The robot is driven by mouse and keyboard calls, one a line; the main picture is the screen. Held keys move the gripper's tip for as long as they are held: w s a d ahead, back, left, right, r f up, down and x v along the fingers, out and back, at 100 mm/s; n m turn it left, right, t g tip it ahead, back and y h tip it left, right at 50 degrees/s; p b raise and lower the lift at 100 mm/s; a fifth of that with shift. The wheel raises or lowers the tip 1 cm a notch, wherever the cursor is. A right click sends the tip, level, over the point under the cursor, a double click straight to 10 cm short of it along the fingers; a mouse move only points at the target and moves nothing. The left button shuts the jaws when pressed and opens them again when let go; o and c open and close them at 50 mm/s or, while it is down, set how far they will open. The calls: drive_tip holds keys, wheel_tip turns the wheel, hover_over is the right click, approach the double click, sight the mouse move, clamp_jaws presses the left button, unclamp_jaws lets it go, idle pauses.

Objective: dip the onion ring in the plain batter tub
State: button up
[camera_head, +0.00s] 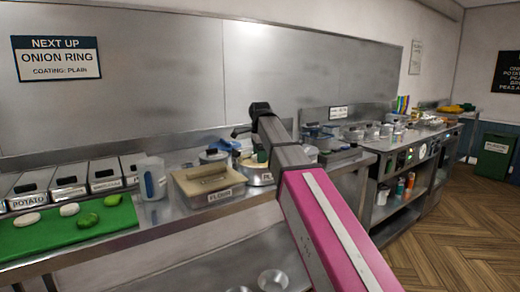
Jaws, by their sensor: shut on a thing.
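My arm reaches in from the bottom right and ends in a dark joint over the back of the counter. My gripper's fingertips do not show; they seem hidden behind my arm. I cannot make out an onion ring anywhere. A round metal tub (259,178) with a pale label stands beside the flour box, partly behind my arm. Its label is too small to read, so I cannot tell whether it is the plain batter tub. A wall sign (57,59) reads "NEXT UP, ONION RING, COATING: PLAIN".
A flour box (208,196) stands left of the round tub, with a clear jug (151,180) beside it. A green board (110,222) holds several pale and green pieces, in front of a row of labelled metal bins (70,177). The range (425,145) is at right.

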drive_tip(key=shift+f, duration=3.05)
drive_tip(key=shift+a, duration=0.3)
drive_tip(key=shift+d, duration=0.6)
drive_tip(key=shift+a, duration=0.6)
drive_tip(key=shift+d, duration=0.35)
